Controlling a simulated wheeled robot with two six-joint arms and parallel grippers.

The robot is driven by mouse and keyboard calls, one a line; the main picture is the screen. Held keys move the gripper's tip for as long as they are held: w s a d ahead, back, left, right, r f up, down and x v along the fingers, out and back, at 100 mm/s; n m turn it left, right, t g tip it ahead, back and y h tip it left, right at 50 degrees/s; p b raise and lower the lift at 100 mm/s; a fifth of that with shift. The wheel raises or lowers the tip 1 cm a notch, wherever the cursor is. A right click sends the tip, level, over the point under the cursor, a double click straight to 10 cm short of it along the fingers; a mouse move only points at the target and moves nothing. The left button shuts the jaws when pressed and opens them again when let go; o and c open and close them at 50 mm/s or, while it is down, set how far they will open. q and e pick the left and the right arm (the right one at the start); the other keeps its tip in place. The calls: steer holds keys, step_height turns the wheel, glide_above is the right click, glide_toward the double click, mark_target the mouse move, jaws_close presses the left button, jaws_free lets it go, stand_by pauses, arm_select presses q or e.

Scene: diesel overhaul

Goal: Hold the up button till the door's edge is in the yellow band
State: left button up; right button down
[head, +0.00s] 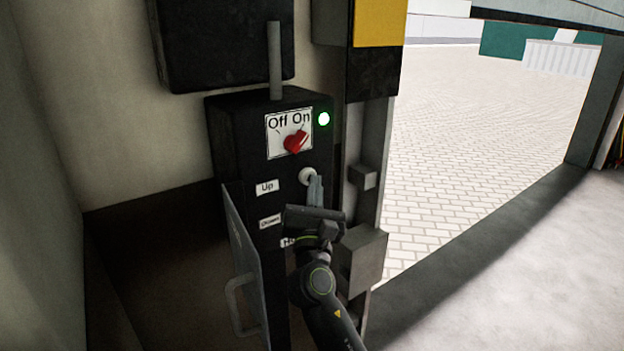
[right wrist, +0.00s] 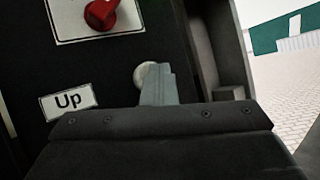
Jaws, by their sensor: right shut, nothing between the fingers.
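The black control box (head: 232,150) is on the wall with its cover hanging open at the left. The white up button (head: 307,175) sits right of the "Up" label (head: 267,187); it also shows in the right wrist view (right wrist: 146,74). My right gripper (head: 315,185) is shut and empty, its fingertips at the button and partly covering it. I cannot tell whether they press it. The door's lower edge (head: 550,17) shows at the top right, and the yellow band (head: 380,22) is on the post at the top. My left gripper is not in view.
Grey blocks (head: 362,258) jut from the door post. The doorway shows bright paving.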

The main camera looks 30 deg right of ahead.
steer(key=shift+s+p, duration=0.45)
steer(key=shift+s, duration=0.45)
steer(key=shift+s+d, duration=0.1)
steer(key=s, duration=0.2)
steer(key=s+p, duration=0.1)
steer(key=s, duration=0.1)
steer(key=shift+s+d+p, duration=0.2)
steer(key=shift+s+p, duration=0.1)
steer(key=shift+s, duration=0.1)
steer(key=shift+f, duration=0.1)
